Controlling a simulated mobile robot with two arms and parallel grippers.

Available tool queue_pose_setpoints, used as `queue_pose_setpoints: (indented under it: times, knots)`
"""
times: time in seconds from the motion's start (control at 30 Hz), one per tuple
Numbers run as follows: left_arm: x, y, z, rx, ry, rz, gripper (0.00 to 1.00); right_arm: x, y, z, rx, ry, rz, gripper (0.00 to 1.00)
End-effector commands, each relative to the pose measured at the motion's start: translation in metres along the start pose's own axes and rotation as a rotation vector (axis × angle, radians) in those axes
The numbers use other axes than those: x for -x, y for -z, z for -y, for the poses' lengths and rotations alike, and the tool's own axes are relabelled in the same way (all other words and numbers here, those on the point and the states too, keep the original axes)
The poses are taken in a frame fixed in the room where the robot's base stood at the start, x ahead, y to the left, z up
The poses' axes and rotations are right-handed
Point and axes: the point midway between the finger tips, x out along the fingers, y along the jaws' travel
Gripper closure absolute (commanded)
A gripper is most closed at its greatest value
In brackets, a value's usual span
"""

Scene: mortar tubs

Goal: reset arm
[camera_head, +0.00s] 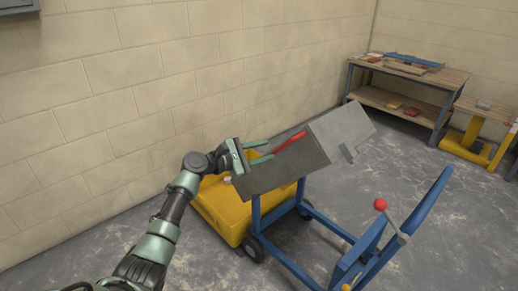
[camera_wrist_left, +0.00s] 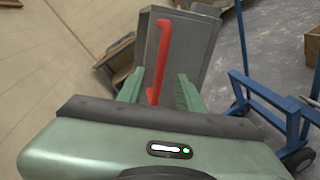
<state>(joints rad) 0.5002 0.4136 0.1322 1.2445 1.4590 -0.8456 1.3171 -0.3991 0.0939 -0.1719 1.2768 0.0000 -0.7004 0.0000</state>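My left gripper (camera_head: 270,149) is at the near left end of a tilted grey metal tub (camera_head: 335,130), in the head view. Its two green fingers stand apart. A red bar-shaped handle (camera_head: 290,143) runs along the tub just beyond the fingertips. In the left wrist view the red handle (camera_wrist_left: 163,55) shows between the spread fingers (camera_wrist_left: 159,75), with gaps on both sides. I cannot tell if the fingers touch the tub (camera_wrist_left: 200,45). My right gripper is not in view.
The tub rests on a blue wheeled frame (camera_head: 290,253), with a red-knobbed lever (camera_head: 381,205) at right. A yellow tub (camera_head: 222,208) stands below, near the block wall (camera_head: 100,100). A workbench (camera_head: 440,77) stands at the back right.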

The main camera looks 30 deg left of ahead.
Motion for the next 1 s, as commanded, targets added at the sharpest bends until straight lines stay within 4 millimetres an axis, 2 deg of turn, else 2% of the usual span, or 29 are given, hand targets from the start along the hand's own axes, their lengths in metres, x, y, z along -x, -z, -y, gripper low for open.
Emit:
queue_pose_setpoints:
  times: [0.57, 0.67, 0.77, 0.87, 1.0]
  knots:
    - [-0.002, -0.002, 0.002, 0.0, 0.001, 0.0, 0.64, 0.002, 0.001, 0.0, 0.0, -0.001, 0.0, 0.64]
    - [-0.003, 0.007, 0.01, -0.012, 0.011, -0.023, 0.64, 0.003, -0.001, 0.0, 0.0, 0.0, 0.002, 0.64]
    - [-0.004, 0.033, 0.038, -0.061, 0.048, -0.092, 0.64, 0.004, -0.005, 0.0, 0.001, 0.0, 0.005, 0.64]
    - [0.001, 0.076, 0.086, -0.158, 0.119, -0.203, 0.64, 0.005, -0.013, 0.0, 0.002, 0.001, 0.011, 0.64]
    - [0.024, 0.139, 0.171, -0.347, 0.274, -0.357, 0.64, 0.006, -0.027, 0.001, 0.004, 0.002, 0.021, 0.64]
